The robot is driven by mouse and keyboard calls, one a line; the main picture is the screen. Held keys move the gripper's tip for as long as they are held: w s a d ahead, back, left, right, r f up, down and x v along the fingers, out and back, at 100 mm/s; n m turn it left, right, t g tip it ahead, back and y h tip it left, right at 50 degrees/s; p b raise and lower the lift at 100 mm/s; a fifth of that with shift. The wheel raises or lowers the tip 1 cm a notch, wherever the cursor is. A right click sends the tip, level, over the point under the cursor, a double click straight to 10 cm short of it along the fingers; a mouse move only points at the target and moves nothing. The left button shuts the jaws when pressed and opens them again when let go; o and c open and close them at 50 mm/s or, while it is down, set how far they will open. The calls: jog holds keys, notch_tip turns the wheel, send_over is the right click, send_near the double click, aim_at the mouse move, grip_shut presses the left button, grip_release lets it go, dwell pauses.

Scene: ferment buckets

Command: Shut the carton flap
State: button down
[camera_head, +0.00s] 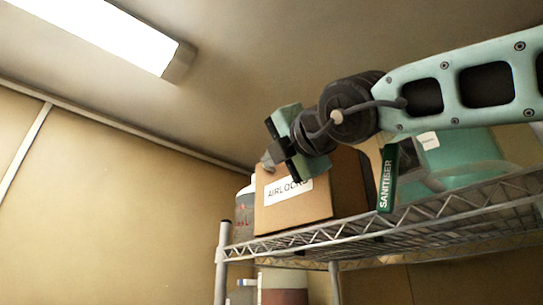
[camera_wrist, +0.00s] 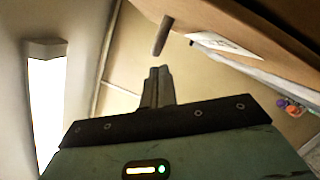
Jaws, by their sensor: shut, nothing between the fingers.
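The brown carton (camera_head: 290,208) with a white "AIRLOCKS" label (camera_head: 288,191) stands on a wire shelf in the head view. My gripper (camera_head: 268,160) is at the carton's upper left edge, and my wrist hides much of its top. I cannot make out the flap's position there. In the wrist view, a brown cardboard panel of the carton (camera_wrist: 225,20) runs across the upper right. A short dark peg (camera_wrist: 162,36) sticks out below it, just beyond my fingertips (camera_wrist: 159,70). The fingers are together and hold nothing; a gap shows between them and the peg.
The wire shelf (camera_head: 300,241) carries a green "SANITISER" box (camera_head: 386,180) and a teal container (camera_head: 460,152) right of the carton. A pale container (camera_head: 243,207) stands behind the carton's left side. The space left of the shelf is open up to the wall (camera_head: 110,200).

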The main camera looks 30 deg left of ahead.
jog(key=shift+w+d+r+m, duration=0.2)
jog(key=shift+w+r+m, duration=0.1)
jog(key=shift+w+m, duration=0.2)
jog(key=shift+f, duration=0.15)
